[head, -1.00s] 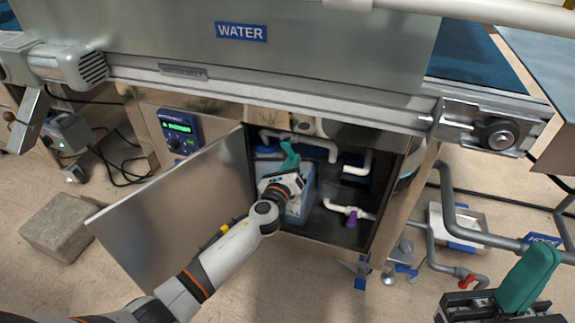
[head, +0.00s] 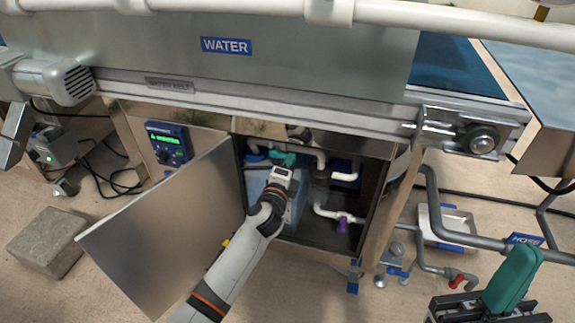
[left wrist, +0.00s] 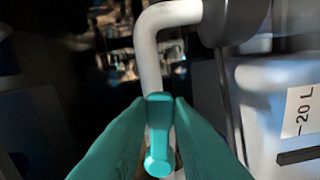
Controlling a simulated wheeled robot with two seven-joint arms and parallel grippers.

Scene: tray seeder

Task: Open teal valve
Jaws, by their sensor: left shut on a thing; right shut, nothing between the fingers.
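The teal valve handle (left wrist: 158,140) shows in the left wrist view on a white pipe (left wrist: 150,55) that bends at the top. My left gripper (head: 284,158) reaches into the open cabinet under the WATER tank. Its teal fingers are shut around the handle, one on each side. In the head view the handle cannot be told apart from the teal fingers. My right gripper (head: 514,275) is shut and empty at the lower right, outside the cabinet.
The cabinet door (head: 165,230) hangs open to the left of my left arm. A blue container (head: 297,200) stands inside. A purple valve (head: 343,225) sits on a white pipe to the right. Grey pipes (head: 432,205) run right of the cabinet.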

